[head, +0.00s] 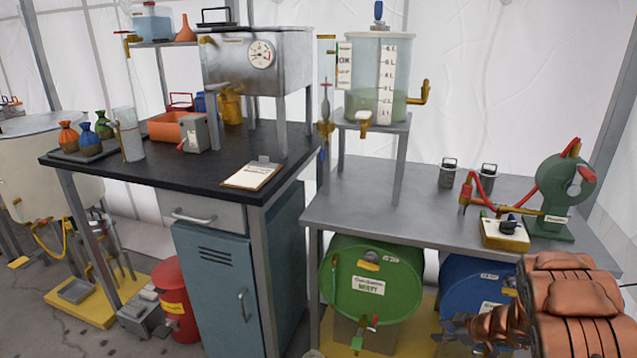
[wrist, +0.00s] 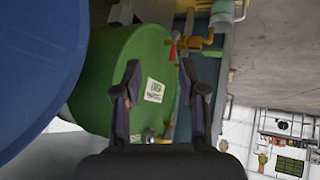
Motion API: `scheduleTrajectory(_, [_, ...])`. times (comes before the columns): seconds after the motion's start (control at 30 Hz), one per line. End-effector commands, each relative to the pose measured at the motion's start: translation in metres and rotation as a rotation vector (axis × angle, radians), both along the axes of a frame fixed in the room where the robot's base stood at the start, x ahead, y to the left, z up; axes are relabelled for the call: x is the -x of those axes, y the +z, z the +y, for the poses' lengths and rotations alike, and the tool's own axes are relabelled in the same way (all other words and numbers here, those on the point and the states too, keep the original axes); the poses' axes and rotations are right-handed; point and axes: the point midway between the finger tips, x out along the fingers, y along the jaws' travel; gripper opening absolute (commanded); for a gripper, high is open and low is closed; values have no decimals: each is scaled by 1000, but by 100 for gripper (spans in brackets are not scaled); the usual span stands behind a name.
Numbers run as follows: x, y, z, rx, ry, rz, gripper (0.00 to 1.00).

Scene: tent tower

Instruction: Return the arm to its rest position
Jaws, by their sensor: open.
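My gripper (wrist: 161,82) shows in the wrist view with its two dark fingers spread apart and nothing between them. Beyond the fingers is the round end of the green drum (wrist: 120,95), with a white label. In the head view my copper-coloured arm is at the lower right, in front of the blue drum (head: 465,285) and low beside the grey bench (head: 430,205).
The green drum also shows under the grey bench in the head view (head: 350,300). A tap (wrist: 190,42) juts out near the fingers in the wrist view. On the bench are a clear tank (head: 377,70), a green machine (head: 555,225) and a yellow box (head: 504,235). The blue cabinet (head: 215,285) stands left.

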Motion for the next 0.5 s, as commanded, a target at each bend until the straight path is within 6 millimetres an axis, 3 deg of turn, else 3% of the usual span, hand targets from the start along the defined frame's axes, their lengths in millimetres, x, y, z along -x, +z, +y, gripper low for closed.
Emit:
scheduleTrajectory(0.2, [-24, 59, -49, 213, -198, -34, 41])
scheduleTrajectory(0.33, [-25, 99, -74, 316, -331, -42, 41])
scheduleTrajectory(0.5, [-10, 148, -95, 417, -504, -28, 41])
